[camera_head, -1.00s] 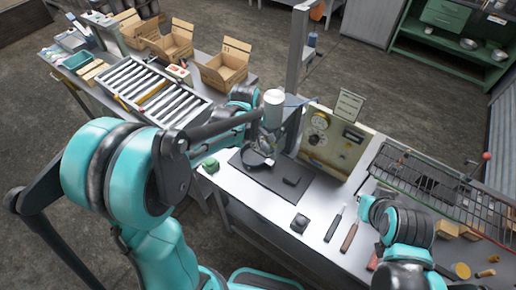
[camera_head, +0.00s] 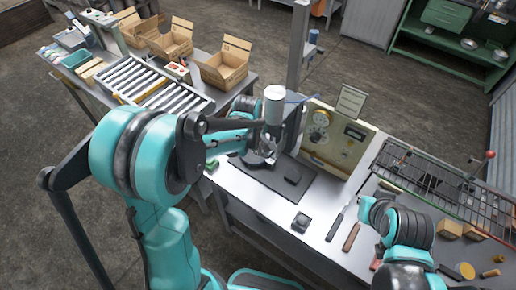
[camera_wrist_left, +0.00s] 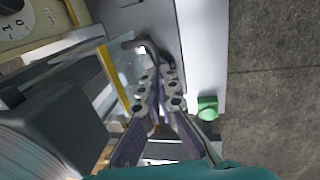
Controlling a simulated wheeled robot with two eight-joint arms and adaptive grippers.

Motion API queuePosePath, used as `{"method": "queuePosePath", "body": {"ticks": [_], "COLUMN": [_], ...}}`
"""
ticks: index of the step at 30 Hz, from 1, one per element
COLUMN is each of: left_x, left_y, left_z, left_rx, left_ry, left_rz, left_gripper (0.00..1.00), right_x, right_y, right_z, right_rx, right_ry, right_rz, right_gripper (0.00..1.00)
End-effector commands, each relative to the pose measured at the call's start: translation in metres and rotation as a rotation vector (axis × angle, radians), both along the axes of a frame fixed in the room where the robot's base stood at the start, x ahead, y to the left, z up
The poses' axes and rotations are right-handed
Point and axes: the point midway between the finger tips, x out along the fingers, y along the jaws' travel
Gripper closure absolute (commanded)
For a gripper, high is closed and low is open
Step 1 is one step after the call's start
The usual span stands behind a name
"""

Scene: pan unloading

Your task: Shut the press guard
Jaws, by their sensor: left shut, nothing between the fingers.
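The press (camera_head: 274,106), a dark body with a white cylinder on top, stands on the bench left of the control panel. In the left wrist view a clear panel with a yellow edge (camera_wrist_left: 114,76), apparently the guard, stands beside the dark press body. My left gripper (camera_head: 267,153) is in front of the press, low over the bench, partly hidden by its arm. In the left wrist view my left gripper (camera_wrist_left: 158,72) is shut and empty, right of the yellow edge. A dark hooked bar (camera_wrist_left: 140,43) lies at its fingertips; I cannot tell whether they touch. My right gripper is not visible.
A dark mat (camera_head: 272,176), a small black block (camera_head: 300,222) and hand tools lie on the bench. A green object (camera_wrist_left: 207,107) sits near its edge. A wire rack (camera_head: 430,180) is at right.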

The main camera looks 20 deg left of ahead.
Motion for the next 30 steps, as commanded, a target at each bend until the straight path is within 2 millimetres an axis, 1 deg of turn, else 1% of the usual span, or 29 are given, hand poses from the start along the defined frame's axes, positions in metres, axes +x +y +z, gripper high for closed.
{"method": "queuePosePath", "body": {"ticks": [1, 3, 9, 12, 15, 25, 28, 30], "left_x": [0.0, 0.0, 0.0, 0.0, 0.0, -0.002, -0.002, -0.001], "left_y": [0.0, 0.0, 0.0, 0.0, 0.0, 0.0, 0.001, 0.004], "left_z": [-0.018, -0.033, -0.073, -0.085, -0.088, -0.086, -0.081, -0.071], "left_rx": [-0.001, -0.001, 0.0, 0.0, 0.0, 0.0, 0.0, 0.0], "left_ry": [0.001, 0.001, 0.001, 0.001, 0.001, 0.005, 0.006, 0.005], "left_rz": [0.0, 0.0, 0.0, 0.0, 0.0, -0.001, -0.001, -0.001], "left_gripper": [1.0, 1.0, 1.0, 1.0, 1.0, 1.0, 1.0, 1.0], "right_x": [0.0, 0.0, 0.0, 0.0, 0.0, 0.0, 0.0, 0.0], "right_y": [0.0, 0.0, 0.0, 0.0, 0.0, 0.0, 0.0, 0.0], "right_z": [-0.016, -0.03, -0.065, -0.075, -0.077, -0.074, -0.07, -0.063], "right_rx": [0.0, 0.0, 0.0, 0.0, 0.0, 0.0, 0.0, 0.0], "right_ry": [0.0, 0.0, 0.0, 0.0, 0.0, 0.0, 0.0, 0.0], "right_rz": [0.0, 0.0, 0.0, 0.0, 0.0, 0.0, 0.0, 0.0], "right_gripper": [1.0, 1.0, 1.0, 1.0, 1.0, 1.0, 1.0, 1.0]}}
